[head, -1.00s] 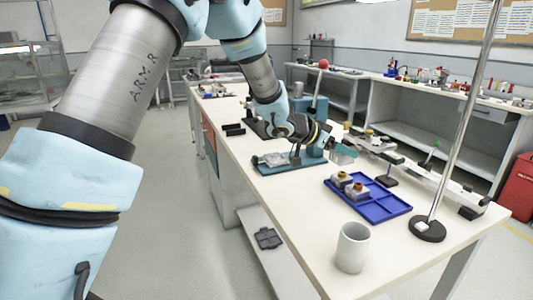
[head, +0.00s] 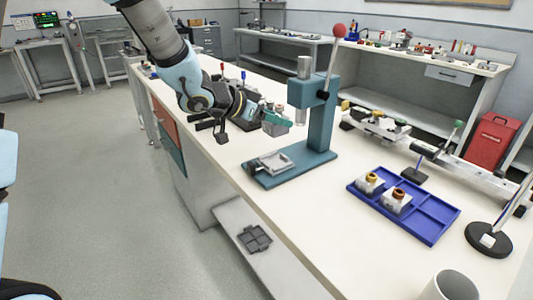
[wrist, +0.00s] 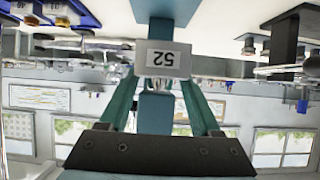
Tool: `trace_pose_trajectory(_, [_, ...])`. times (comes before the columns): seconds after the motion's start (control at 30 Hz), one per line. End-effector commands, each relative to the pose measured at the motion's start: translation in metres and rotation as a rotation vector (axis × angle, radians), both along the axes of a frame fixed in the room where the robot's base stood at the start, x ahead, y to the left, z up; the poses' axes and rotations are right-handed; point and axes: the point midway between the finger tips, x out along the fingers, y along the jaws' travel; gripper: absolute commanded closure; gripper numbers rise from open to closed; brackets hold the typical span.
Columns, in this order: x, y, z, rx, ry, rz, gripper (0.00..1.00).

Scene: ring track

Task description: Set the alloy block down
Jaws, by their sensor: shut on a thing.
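My gripper (head: 276,122) has teal fingers and is shut on the alloy block. In the wrist view the alloy block (wrist: 162,58) is a pale grey block with the number 52 on its face, upside down in the picture, between the fingertips. The gripper is above the white bench (head: 232,155), just left of the teal press (head: 320,125). I cannot tell its exact height. A silvery fixture (head: 268,163) sits on the press base, below and in front of the gripper.
A blue tray (head: 432,222) holds two grey blocks with brass-coloured tops. A rail (head: 455,165), a stand with a round black base (head: 488,240) and a white cup (head: 450,286) are at the right. A red-knobbed lever (head: 334,50) rises from the press. Bare bench lies between press and tray.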

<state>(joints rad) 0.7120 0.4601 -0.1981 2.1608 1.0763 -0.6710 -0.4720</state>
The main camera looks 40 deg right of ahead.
Motion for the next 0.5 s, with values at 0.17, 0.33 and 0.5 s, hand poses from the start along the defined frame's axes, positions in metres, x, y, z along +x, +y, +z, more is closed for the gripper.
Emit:
trace_pose_trajectory(0.17, [-0.001, 0.0, -0.036, 0.003, 0.005, -0.001, 1.0])
trace_pose_trajectory(0.33, [-0.001, 0.0, -0.053, 0.001, 0.002, 0.0, 1.0])
trace_pose_trajectory(0.5, [-0.001, 0.0, -0.069, 0.002, 0.002, 0.0, 1.0])
